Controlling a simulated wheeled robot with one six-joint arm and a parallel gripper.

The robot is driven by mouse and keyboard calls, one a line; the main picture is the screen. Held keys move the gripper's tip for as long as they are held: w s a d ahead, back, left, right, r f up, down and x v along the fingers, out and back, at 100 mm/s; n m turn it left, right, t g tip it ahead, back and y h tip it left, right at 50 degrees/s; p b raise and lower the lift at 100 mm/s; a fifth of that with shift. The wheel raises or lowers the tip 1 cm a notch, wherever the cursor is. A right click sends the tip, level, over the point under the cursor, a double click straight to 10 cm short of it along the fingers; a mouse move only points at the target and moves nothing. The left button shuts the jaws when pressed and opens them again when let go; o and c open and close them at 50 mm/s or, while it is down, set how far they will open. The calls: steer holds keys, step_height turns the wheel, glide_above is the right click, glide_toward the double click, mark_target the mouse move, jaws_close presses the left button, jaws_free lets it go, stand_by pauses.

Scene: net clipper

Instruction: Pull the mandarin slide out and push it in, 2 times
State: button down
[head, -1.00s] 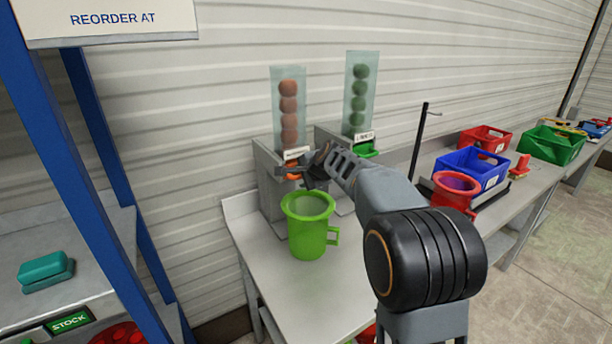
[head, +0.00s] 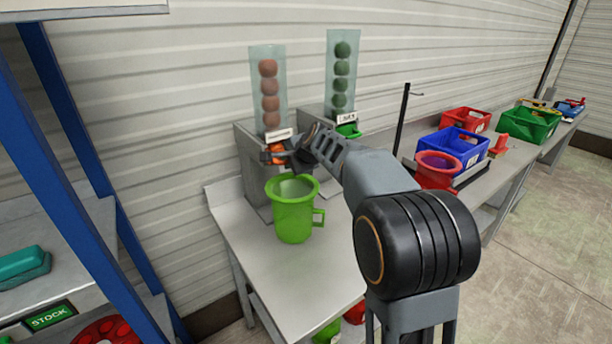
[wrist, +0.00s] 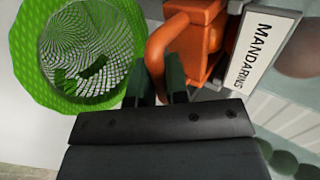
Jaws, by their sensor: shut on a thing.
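The orange mandarin slide (head: 277,152) sits at the front of the left grey dispenser, under a clear tube (head: 268,90) of orange fruit. In the wrist view the slide's orange block (wrist: 200,35) and its curved handle (wrist: 157,45) show beside the MANDARINS label (wrist: 262,60). My gripper (head: 287,157) is shut on the handle, with its dark fingers (wrist: 160,82) on either side of it. I cannot tell exactly how far out the slide stands. A green mug (head: 293,215) stands on the bench below and in front of the slide; its open mouth is close to my gripper.
A second dispenser with a tube of green fruit (head: 341,75) and a green slide (head: 348,130) stands to the right. A thin black post (head: 402,120), a red mug (head: 437,172) and a blue bin (head: 453,145) are farther right. The bench front (head: 275,275) is clear.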

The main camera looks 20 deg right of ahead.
steer(key=s+d+b, duration=0.2)
steer(key=s+b, duration=0.2)
steer(key=s, duration=0.4)
steer(key=shift+s+d, duration=0.3)
steer(key=shift+d, duration=0.1)
steer(key=shift+w, duration=0.1)
stand_by(0.7)
steer(key=w+a+p, duration=0.3)
steer(key=w+p, duration=0.2)
steer(key=w, duration=0.4)
steer(key=shift+w+p, duration=0.3)
steer(key=shift+w, duration=0.1)
stand_by(0.4)
steer(key=shift+r, duration=0.1)
